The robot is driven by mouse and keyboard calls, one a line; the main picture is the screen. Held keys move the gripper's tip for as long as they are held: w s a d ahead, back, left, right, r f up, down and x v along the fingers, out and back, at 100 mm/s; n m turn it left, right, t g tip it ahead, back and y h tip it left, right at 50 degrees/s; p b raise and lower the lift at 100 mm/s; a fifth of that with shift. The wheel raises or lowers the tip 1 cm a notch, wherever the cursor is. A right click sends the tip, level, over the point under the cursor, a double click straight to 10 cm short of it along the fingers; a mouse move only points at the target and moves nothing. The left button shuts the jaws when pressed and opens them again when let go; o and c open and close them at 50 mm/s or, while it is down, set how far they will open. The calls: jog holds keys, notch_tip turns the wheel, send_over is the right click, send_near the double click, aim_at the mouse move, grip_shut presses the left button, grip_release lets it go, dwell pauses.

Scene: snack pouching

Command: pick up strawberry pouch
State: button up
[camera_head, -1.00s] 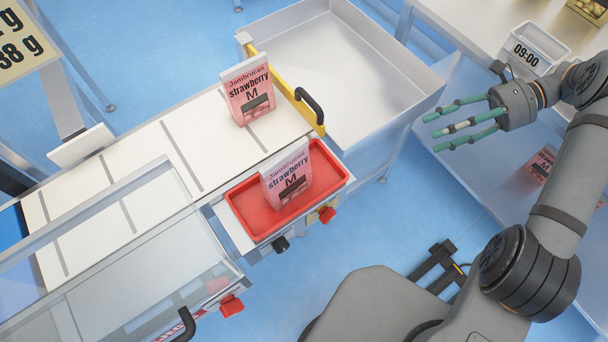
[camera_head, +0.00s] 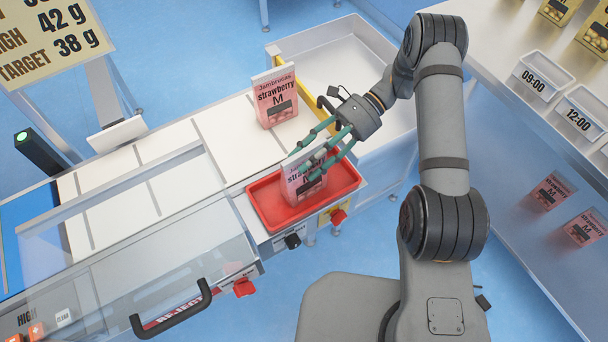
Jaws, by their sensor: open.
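Two pink strawberry pouches stand upright. One pouch (camera_head: 289,180) stands in the red tray (camera_head: 262,203) at the end of the conveyor, partly hidden by my fingers. The other pouch (camera_head: 275,98) stands on the white conveyor (camera_head: 232,130) behind it, near the yellow bar. My gripper (camera_head: 313,158) is open, with its green fingers spread and pointing down-left over the pouch in the tray. The fingers overlap that pouch's top in the picture; I cannot tell whether they touch it.
A grey open bin (camera_head: 340,55) stands behind the conveyor. A clear cover (camera_head: 130,250) with a black handle (camera_head: 172,312) is at lower left.

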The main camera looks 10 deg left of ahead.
jog(key=shift+s+a+f, duration=0.15)
jog(key=shift+s+a, duration=0.1)
jog(key=shift+s, duration=0.05)
jog(key=shift+c, duration=0.8)
grip_shut()
